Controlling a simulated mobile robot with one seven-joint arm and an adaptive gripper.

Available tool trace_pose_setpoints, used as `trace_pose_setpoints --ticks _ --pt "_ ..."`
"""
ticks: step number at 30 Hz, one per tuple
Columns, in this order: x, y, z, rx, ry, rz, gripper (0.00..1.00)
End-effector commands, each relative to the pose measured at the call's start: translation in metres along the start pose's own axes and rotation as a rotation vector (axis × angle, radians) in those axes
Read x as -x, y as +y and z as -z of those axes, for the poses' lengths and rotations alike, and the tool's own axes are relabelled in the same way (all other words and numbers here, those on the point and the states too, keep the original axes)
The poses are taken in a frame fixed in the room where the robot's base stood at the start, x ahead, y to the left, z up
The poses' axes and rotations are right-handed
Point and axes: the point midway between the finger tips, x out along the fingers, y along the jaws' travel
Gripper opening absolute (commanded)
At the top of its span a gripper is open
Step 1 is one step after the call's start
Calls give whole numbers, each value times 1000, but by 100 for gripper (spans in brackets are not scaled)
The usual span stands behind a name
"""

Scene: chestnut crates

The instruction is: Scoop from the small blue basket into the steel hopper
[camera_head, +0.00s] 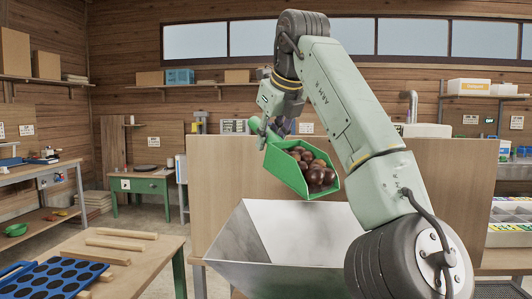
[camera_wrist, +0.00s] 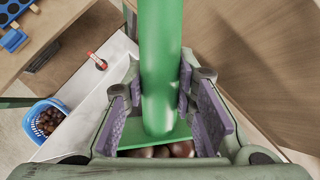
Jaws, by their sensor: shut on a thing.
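My gripper (camera_head: 279,126) is shut on the handle of a green scoop (camera_head: 283,171). The wrist view shows the purple finger pads of my gripper (camera_wrist: 163,98) on both sides of the green handle (camera_wrist: 160,60). The scoop holds a heap of brown chestnuts (camera_head: 316,176) and hangs above the steel hopper (camera_head: 238,236), its open end towards the right. The hopper's wide, sloping walls lie below it; its bottom is hidden. In the wrist view, the small blue basket (camera_wrist: 32,132) stands low at the left with chestnuts inside. The head view does not show this basket.
A wooden panel (camera_head: 221,180) stands behind the hopper. At the lower left, a wooden table (camera_head: 145,265) bears wooden bars and a blue tray with round holes (camera_head: 30,285). A red-ended object (camera_wrist: 97,61) shows near the hopper in the wrist view.

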Motion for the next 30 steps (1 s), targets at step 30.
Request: trace_pose_setpoints --ticks 30 --pt "83 -17 24 -114 -543 20 0"
